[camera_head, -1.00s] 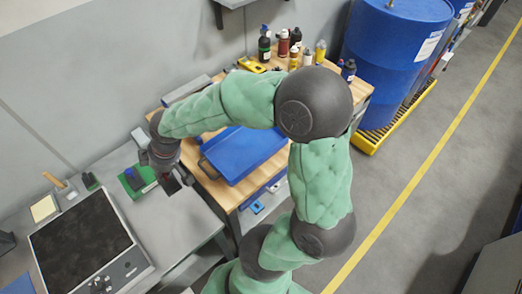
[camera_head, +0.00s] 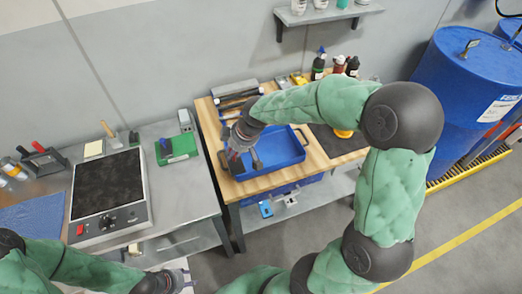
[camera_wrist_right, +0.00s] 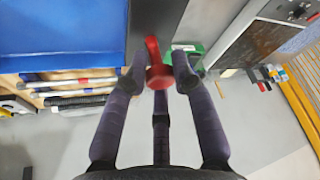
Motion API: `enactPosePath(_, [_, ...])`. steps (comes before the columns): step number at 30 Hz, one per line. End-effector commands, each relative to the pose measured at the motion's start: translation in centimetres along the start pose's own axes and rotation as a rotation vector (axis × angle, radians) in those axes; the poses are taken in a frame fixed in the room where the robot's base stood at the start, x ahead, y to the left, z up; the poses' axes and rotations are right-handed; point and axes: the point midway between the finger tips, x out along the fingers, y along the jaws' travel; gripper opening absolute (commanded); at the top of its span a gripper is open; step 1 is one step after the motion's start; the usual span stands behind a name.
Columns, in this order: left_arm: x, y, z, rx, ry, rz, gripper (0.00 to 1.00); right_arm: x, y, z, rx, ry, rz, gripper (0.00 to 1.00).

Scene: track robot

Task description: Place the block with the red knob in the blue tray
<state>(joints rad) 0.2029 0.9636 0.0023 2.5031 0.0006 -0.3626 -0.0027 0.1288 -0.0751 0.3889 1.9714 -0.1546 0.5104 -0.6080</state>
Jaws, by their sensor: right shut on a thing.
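The blue tray (camera_head: 290,160) lies on the wooden workbench in the head view; its blue surface fills the upper left of the right wrist view (camera_wrist_right: 60,30). My right gripper (camera_head: 243,160) is at the tray's left end, above it in the picture. In the right wrist view its fingers (camera_wrist_right: 158,72) are closed around the red knob (camera_wrist_right: 154,55). The block's body is mostly hidden by the gripper, and its height over the tray is unclear. My left gripper (camera_head: 180,280) is at the bottom edge, apart from the tray; its fingers are unclear.
A green board (camera_head: 177,148) and a black-topped hotplate (camera_head: 108,185) stand on the grey table at left. Bottles (camera_head: 338,65) stand at the bench's back, with tools behind the tray. Blue drums (camera_head: 465,75) stand at right.

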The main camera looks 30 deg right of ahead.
Motion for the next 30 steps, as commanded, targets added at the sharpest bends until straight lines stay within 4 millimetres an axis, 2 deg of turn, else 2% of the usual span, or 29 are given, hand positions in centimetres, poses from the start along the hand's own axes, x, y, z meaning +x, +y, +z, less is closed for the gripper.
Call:
enactPosePath(1, [0.4, -0.1, 0.0, 0.000, 0.000, 0.000, 0.40, 0.6, 1.2, 0.1, 0.007, 0.001, 0.003, 0.00])
enactPosePath(9, [1.3, -0.5, 0.0, 0.000, 0.000, 0.000, 0.40, 2.8, 6.6, 0.7, 0.005, 0.002, 0.004, 0.00])
enactPosePath(15, [2.1, -0.7, -0.1, 0.000, 0.000, 0.000, 0.40, 5.8, 9.1, 1.8, 0.004, 0.000, 0.002, 0.00])
enactPosePath(20, [2.4, -0.8, -0.1, 0.000, -0.001, 0.000, 0.40, 7.0, 10.4, 2.2, 0.003, 0.002, 0.003, 0.00])
enactPosePath(26, [2.5, -0.9, -0.1, 0.000, -0.001, 0.000, 0.40, 7.6, 11.0, 2.4, 0.001, 0.002, 0.003, 0.00])
enactPosePath(30, [3.0, -1.1, -0.1, 0.000, 0.000, 0.000, 0.40, 9.0, 11.6, 3.0, 0.002, 0.001, 0.002, 0.00])
